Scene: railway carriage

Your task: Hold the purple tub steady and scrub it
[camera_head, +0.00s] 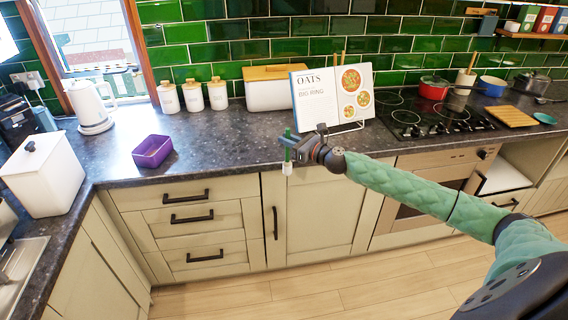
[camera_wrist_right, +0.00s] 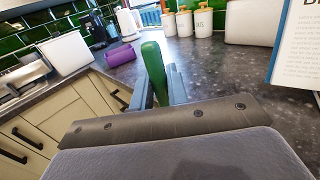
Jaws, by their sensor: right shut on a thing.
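In the right wrist view the purple tub (camera_wrist_right: 121,54) is at the upper left, beyond the fingers. My right gripper (camera_head: 291,149) is over the worktop's front edge, well to the right of the tub and apart from it. It is shut on a scrubbing brush (camera_head: 287,168) with a green handle and a white lower end. The green handle (camera_wrist_right: 153,72) stands between the fingers in the wrist view. My left gripper is not in view.
A recipe book (camera_head: 334,96) on a stand is behind my right gripper. A white bin (camera_head: 42,174), a kettle (camera_head: 88,106) and white canisters (camera_head: 193,96) stand around the tub. The hob (camera_head: 440,112) is at the right. The worktop between tub and brush is clear.

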